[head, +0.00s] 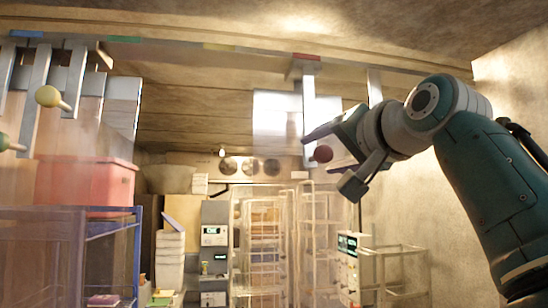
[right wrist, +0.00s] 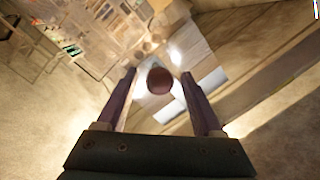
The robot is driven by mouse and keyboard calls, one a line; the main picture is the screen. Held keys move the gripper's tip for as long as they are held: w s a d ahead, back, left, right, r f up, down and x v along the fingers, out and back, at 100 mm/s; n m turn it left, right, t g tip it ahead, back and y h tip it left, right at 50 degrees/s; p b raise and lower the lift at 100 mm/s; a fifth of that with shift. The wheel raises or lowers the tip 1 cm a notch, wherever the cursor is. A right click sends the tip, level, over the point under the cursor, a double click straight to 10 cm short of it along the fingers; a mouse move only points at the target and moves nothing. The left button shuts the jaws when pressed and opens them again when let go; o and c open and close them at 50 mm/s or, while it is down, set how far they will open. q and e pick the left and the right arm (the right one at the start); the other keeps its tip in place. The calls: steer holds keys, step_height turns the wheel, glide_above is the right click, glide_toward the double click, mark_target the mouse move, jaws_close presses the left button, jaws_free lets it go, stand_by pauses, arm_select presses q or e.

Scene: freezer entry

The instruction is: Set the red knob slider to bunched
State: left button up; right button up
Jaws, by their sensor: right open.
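The dark red knob (head: 322,154) sits low on a pale hanging bar (head: 309,110), which runs up to a red-marked carrier (head: 304,66) on the overhead rail (head: 240,50), right of centre. My right gripper (head: 328,160) is open, one finger above the knob and one below right. In the right wrist view the knob (right wrist: 160,81) appears between the tips of my open right gripper (right wrist: 159,74), with a gap on both sides. I cannot tell its exact depth relative to the tips. My left gripper is not in view.
A yellow knob (head: 48,96) and a green knob (head: 4,142) are on bars bunched at the left. Clear strips hang there before a red crate (head: 85,182) on a blue-framed rack (head: 112,229). Wire racks (head: 264,240) stand behind. The rail between the bars looks free.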

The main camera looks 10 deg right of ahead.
steer(key=shift+w+a, duration=0.15)
steer(key=shift+w, duration=0.75)
steer(key=shift+w+a, duration=0.1)
steer(key=shift+w, duration=0.8)
steer(key=shift+r, duration=0.1)
jaws_close()
